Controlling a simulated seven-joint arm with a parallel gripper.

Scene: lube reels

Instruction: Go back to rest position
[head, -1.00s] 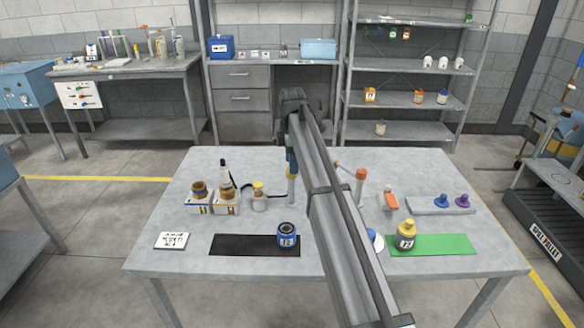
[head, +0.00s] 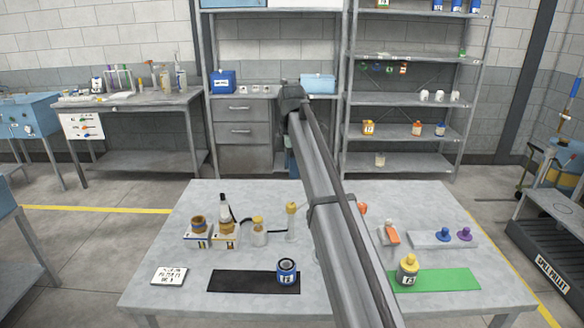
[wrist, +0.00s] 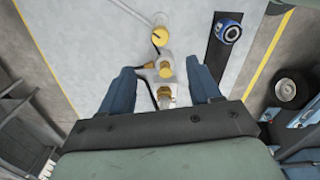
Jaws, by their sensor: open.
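My gripper (wrist: 164,74) shows in the wrist view as two blue fingers spread apart, with nothing held between them. It hangs above the table, and bottles with yellow caps show beyond and between the fingers. In the head view my own arm covers most of the gripper; only a bluish part shows beside the arm. The grey table (head: 335,205) is below. A blue can (head: 287,271) stands on a black mat (head: 232,281), and a yellow-topped can (head: 408,268) stands on a green mat (head: 450,279).
At left on the table are boxed bottles (head: 198,234), a yellow-capped jar (head: 259,231) and a white card (head: 170,276). At right are an orange-topped item (head: 391,233) and a grey tray (head: 424,240) with blue and purple knobs. Shelves (head: 400,95) stand behind.

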